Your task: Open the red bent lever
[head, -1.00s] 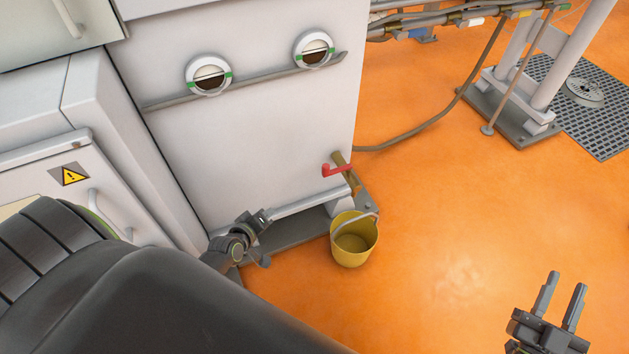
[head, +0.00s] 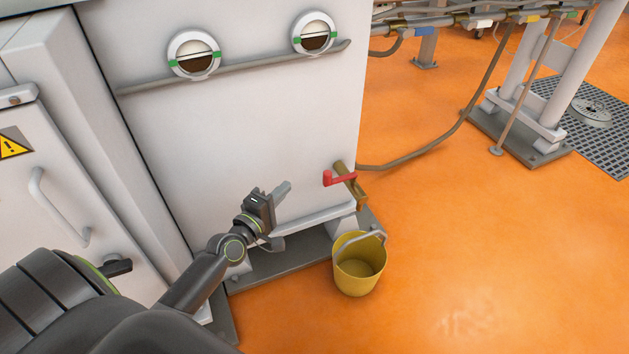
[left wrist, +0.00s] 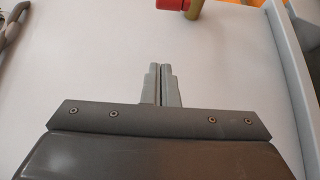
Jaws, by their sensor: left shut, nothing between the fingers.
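The red bent lever (head: 338,179) sits on a brass pipe (head: 351,186) at the lower right of the white cabinet's front. In the left wrist view, a red part of the lever (left wrist: 172,4) and the brass pipe (left wrist: 194,9) show at the top edge, cut off by the frame. My left gripper (head: 284,188) is shut and empty in front of the white panel. It is to the left of the lever and apart from it. In the left wrist view its fingers (left wrist: 161,84) are together, pointing up the picture toward the pipe. My right gripper is out of view.
A yellow bucket (head: 358,268) with a raised handle stands on the orange floor below the brass pipe. A grey rail (head: 240,72) runs across the white cabinet (head: 240,130) under two round windows.

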